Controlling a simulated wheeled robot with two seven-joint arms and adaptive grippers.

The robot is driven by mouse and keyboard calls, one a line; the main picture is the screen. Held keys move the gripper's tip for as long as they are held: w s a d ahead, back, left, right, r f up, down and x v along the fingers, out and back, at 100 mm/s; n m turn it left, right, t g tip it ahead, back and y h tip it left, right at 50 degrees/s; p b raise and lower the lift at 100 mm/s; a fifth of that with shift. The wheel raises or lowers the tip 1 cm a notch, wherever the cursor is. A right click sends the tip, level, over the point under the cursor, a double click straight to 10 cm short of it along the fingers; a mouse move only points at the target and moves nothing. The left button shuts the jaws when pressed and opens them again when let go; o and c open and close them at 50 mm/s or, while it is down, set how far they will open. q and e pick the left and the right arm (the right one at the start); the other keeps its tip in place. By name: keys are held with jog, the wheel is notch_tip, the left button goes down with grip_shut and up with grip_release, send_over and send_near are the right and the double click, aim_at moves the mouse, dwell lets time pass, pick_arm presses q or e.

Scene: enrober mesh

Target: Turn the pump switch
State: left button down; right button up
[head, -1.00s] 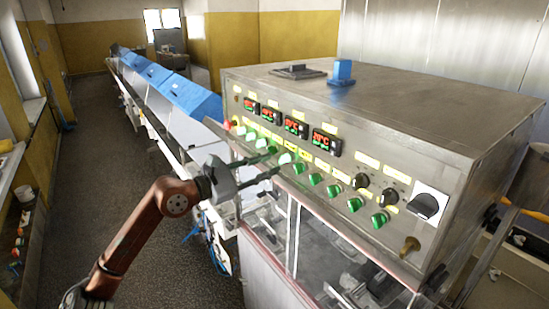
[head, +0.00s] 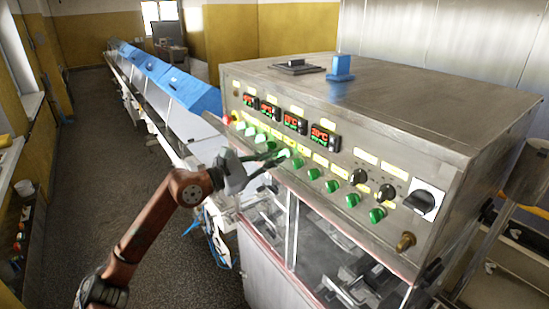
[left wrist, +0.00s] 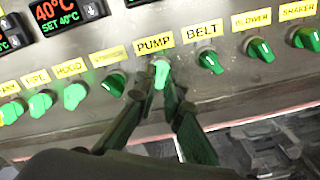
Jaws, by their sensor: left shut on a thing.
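The pump switch (left wrist: 161,74) is a pale green knob under the yellow PUMP label (left wrist: 155,43) on the steel control panel. Its handle stands close to upright, slightly tilted. My left gripper (head: 277,158) reaches it from the left in the head view. In the left wrist view the two dark fingers (left wrist: 160,92) stand on either side of the knob, shut on it. The fingers partly cover the switch in the head view. My right gripper is not in view.
The darker green BELT switch (left wrist: 211,62) is close on the right, with the BLOWER (left wrist: 260,49) and SHAKER (left wrist: 307,38) switches beyond. The HOOD switch (left wrist: 75,96) and other knobs are on the left. A glazed cabinet (head: 330,255) lies below the panel.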

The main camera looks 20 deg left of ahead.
pick_arm(q)
jog(key=shift+r, duration=0.1)
jog(key=shift+n, duration=0.5)
jog(key=n+p, duration=0.1)
jog(key=n, duration=0.7)
jog(key=shift+r+p, duration=0.2)
jog(key=shift+p, duration=0.2)
jog(key=shift+n+p, duration=0.6)
jog(key=shift+n, duration=0.9)
